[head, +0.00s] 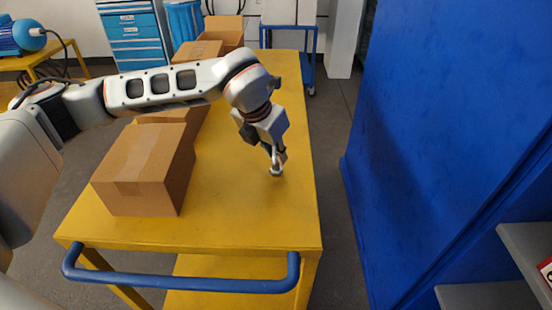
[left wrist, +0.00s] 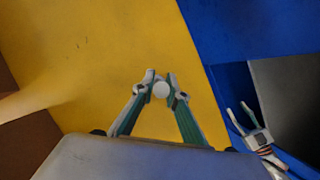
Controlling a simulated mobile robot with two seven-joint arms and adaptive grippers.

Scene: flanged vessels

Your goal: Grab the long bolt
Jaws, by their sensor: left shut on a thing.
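The long bolt (head: 276,172) shows as a small grey end below my left gripper (head: 277,158) in the head view, over the yellow cart top. In the left wrist view, its round pale end (left wrist: 161,90) sits between the two fingertips of my left gripper (left wrist: 161,86), which is shut on it. The fingers hide most of the bolt, and I cannot tell whether it touches the cart top. My right gripper (left wrist: 241,112) shows at the lower right of the left wrist view, with its two fingers apart and nothing between them.
The yellow cart (head: 240,215) has a blue handle (head: 180,285) at its near end. Cardboard boxes (head: 145,165) line its left side. A tall blue cabinet (head: 440,120) with grey shelves (head: 530,245) stands to the right. The cart top around the gripper is clear.

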